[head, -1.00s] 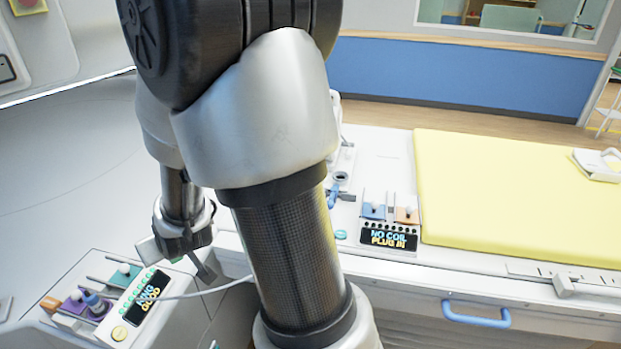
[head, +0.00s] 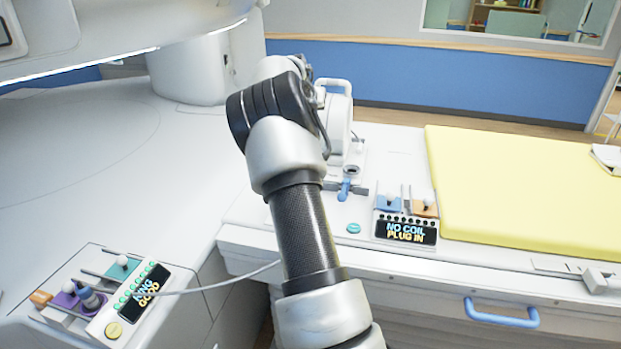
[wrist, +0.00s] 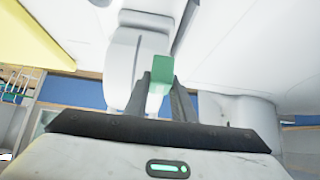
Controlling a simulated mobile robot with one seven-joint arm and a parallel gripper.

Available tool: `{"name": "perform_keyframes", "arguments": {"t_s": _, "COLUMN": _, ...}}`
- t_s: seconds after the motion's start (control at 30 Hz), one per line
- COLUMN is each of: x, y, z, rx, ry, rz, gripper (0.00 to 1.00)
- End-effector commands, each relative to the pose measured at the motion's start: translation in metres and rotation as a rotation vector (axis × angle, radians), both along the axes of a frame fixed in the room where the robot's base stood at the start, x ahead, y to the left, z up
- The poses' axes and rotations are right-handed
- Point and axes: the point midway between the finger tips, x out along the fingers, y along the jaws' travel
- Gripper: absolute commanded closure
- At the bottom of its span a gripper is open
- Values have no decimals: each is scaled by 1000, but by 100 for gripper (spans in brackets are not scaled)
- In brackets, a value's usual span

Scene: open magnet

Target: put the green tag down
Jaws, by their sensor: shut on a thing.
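The green tag (wrist: 157,68) is between the two dark fingers of my gripper (wrist: 158,88) in the wrist view. The gripper is shut on it, and the tag juts out past the fingertips. White rounded equipment lies beyond the tag in that view; I cannot tell the distance to it. In the head view my own arm hides the gripper and the tag.
A left panel (head: 112,331) with coloured holders and a lit display has a grey cable. A second display reads "NO COIL PLUG IN" (head: 405,231), beside the yellow pad (head: 530,185). A white handled unit (head: 338,118) stands behind. The white left surface (head: 70,190) is mostly clear.

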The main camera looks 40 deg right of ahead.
Motion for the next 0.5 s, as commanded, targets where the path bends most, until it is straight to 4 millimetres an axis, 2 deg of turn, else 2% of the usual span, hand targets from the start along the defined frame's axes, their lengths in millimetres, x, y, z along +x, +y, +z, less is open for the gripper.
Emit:
{"name": "perform_keyframes", "arguments": {"t_s": 0.13, "x": 5, "y": -12, "z": 8, "rx": -2, "ry": -1, "rz": -27, "gripper": 100}}
{"name": "perform_keyframes", "arguments": {"t_s": 0.23, "x": 6, "y": -13, "z": 3, "rx": 0, "ry": 0, "rz": -33, "gripper": 100}}
{"name": "perform_keyframes", "arguments": {"t_s": 0.37, "x": 6, "y": -12, "z": -26, "rx": 2, "ry": 4, "rz": -33, "gripper": 100}}
{"name": "perform_keyframes", "arguments": {"t_s": 0.5, "x": 6, "y": -12, "z": -63, "rx": 2, "ry": 3, "rz": -32, "gripper": 100}}
